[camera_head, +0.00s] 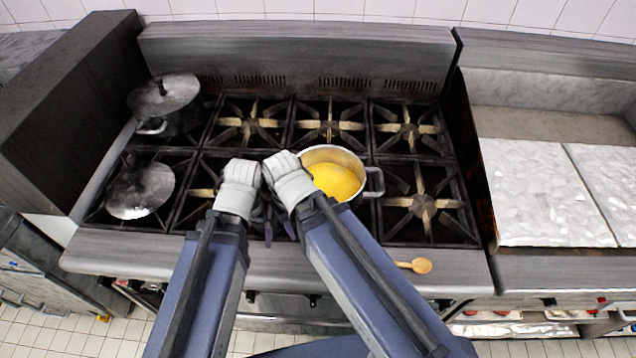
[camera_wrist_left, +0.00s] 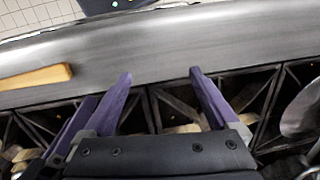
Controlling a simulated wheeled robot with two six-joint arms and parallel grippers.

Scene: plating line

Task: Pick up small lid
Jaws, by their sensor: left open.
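The small lid (camera_head: 140,190) is a grey metal disc lying flat over the left front burner of the stove. A round metal edge that looks like this lid (camera_wrist_left: 302,112) shows at the right side of the left wrist view. My left gripper (camera_head: 279,236) is low over the front of the stove, to the right of the lid and apart from it. In the left wrist view its purple fingers (camera_wrist_left: 160,78) are spread with nothing between them. In the head view it is mostly hidden by my arms.
A pot with a larger lid (camera_head: 163,95) stands at the back left. A pot (camera_head: 375,185) with yellow contents stands just beyond my right wrist. A wooden spoon (camera_head: 420,265) lies on the stove's front ledge. Several burners with raised grates are bare.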

